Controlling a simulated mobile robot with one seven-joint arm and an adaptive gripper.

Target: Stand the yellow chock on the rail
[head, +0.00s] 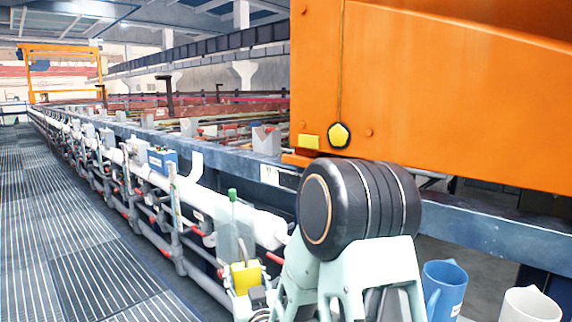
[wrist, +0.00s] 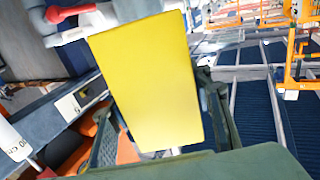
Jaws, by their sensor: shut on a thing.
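The yellow chock (head: 245,277) is a plain block, low in the middle of the head view beside the pipework. It fills the centre of the wrist view (wrist: 150,80), tilted there, with one broad flat face showing. My gripper (head: 257,297) is shut on it; dark fingers show on both sides of the chock in the wrist view (wrist: 162,125). The rail (head: 480,222) is a long blue-grey beam running from far left to the right edge. In the head view the chock is lower than the rail and apart from it. My arm hides part of the rail.
A large orange housing (head: 430,90) overhangs the rail at right. White pipes (head: 205,190) run along the rail's near side, with a clear green-capped bottle (head: 234,220). A blue jug (head: 443,288) and white mug (head: 530,303) stand lower right. The grated walkway (head: 80,220) is clear.

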